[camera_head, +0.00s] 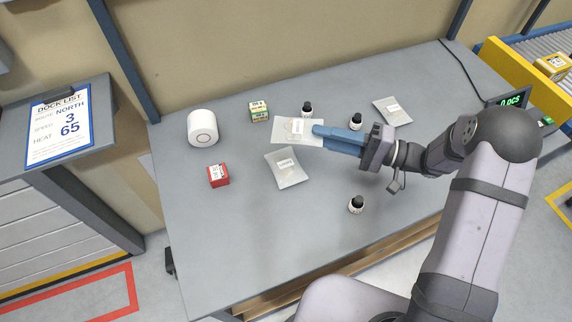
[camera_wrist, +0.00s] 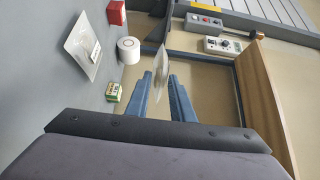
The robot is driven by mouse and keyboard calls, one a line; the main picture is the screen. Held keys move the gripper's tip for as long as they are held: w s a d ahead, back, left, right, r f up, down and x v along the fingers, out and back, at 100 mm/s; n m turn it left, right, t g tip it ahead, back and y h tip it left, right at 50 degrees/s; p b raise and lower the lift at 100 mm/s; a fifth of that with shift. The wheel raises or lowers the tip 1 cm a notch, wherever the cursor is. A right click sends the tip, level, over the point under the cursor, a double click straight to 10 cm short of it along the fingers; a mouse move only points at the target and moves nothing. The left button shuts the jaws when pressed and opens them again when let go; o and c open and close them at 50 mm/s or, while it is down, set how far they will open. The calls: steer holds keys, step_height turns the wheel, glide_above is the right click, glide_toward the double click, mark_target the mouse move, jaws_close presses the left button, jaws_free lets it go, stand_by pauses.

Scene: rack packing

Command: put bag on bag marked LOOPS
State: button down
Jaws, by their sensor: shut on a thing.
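My gripper (camera_head: 318,130) is shut on a pale flat bag (camera_head: 284,129) and holds it out to the left, above the table. In the wrist view the held bag (camera_wrist: 161,62) shows nearly edge-on between the blue fingers (camera_wrist: 160,78). A second pale bag (camera_head: 287,172) with a white label lies flat on the table, just below the held bag in the head view. It also shows in the wrist view (camera_wrist: 79,45). A third pale bag (camera_head: 393,117) with a label lies at the back right. The bag labels are too small to read.
A white roll (camera_head: 202,128), a green box (camera_head: 259,112) and a red box (camera_head: 218,175) stand left of the bags. The table's front left (camera_head: 220,250) is clear.

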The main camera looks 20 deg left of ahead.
steer(key=shift+s+a+r+n+g, duration=0.2)
steer(key=shift+a+g, duration=0.1)
steer(key=shift+a, duration=0.15)
steer(key=shift+s+a+r+n+g, duration=0.2)
steer(key=shift+a+g, duration=0.1)
steer(key=shift+a, duration=0.1)
steer(key=shift+s+a+r+n+g, duration=0.2)
steer(key=shift+a+g, duration=0.1)
steer(key=shift+a, duration=0.15)
steer(key=p, duration=0.2)
glide_toward(286, 166)
steer(key=shift+a+r, duration=0.6)
steer(key=shift+r, duration=0.25)
steer(key=shift+a+r, duration=0.6)
steer(key=shift+r, duration=0.2)
steer(key=shift+a+r, duration=0.6)
steer(key=shift+r, duration=0.25)
steer(key=shift+f, duration=0.15)
steer(key=shift+f+b, duration=0.1)
steer(key=shift+b, duration=0.25)
